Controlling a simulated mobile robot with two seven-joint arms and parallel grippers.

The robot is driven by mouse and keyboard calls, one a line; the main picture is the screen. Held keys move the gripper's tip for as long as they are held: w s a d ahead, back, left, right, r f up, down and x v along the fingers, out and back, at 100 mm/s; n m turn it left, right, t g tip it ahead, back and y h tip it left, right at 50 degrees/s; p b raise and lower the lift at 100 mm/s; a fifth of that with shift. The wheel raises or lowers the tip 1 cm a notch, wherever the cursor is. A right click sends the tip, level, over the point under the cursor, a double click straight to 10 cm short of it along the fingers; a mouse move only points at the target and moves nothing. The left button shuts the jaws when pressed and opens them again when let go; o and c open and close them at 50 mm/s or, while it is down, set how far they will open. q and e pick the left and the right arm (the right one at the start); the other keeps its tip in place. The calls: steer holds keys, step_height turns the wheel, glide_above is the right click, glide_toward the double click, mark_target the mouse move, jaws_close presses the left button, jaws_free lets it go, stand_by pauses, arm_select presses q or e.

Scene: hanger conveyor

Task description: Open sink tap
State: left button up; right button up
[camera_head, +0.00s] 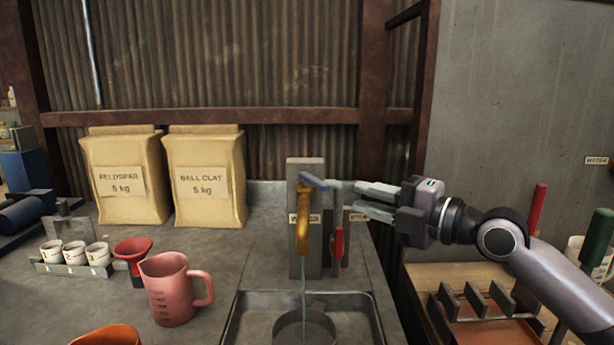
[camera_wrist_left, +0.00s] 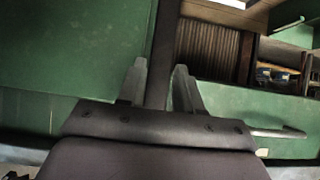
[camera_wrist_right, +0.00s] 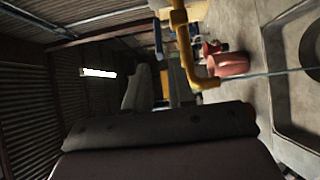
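The sink tap has a yellow curved spout (camera_head: 302,222) on a grey upright panel (camera_head: 294,255); the spout also shows in the right wrist view (camera_wrist_right: 186,55). A blue lever (camera_head: 313,181) sits at its top, pointing right, also visible in the right wrist view (camera_wrist_right: 157,40). A thin bluish stream (camera_head: 304,290) runs from the spout into the sink (camera_head: 235,322). My right gripper (camera_head: 352,197) is open and empty, just right of the lever. Whether a finger touches the lever cannot be told. My left gripper (camera_wrist_left: 160,76) is open, visible only in its wrist view.
A red handle (camera_head: 338,244) hangs right of the spout. A pink jug (camera_head: 172,292), a red funnel (camera_head: 132,254) and small white cups (camera_head: 74,253) stand on the counter at left.

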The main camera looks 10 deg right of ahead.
mark_target(309, 182)
steer(key=p+x, duration=0.2)
steer(key=x, duration=0.8)
steer(key=shift+s+r+p, duration=0.15)
steer(key=shift+p, duration=0.15)
steer(key=shift+x, duration=1.05)
jaws_close()
